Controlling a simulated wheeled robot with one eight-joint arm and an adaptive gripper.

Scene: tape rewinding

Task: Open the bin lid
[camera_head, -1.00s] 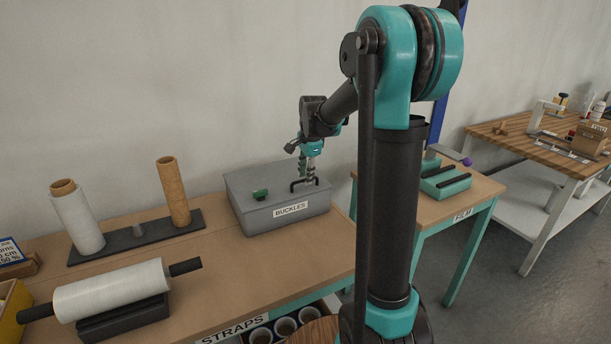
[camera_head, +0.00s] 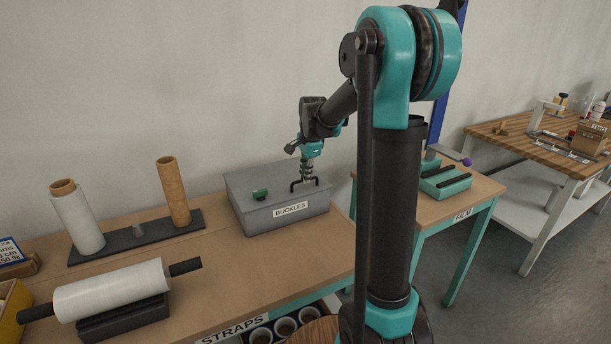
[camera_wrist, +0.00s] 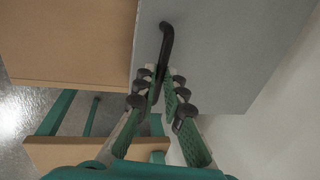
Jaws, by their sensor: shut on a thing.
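The bin (camera_head: 287,222) is a grey box labelled "BUCKLES" on the wooden table, and its flat lid (camera_head: 257,184) is down. A black bar handle (camera_head: 293,187) stands on the lid near its right side. My gripper (camera_head: 307,178) reaches down from above and is shut on the handle. In the wrist view the handle (camera_wrist: 167,42) runs in between the closed fingers of my gripper (camera_wrist: 160,80), over the grey lid (camera_wrist: 215,45). The fingers hide the gripped end of the handle.
Left of the bin, a dark rack (camera_head: 150,233) holds upright rolls, with a film roll (camera_head: 112,289) in front. A second table (camera_head: 462,194) with a green block (camera_head: 445,184) stands to the right.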

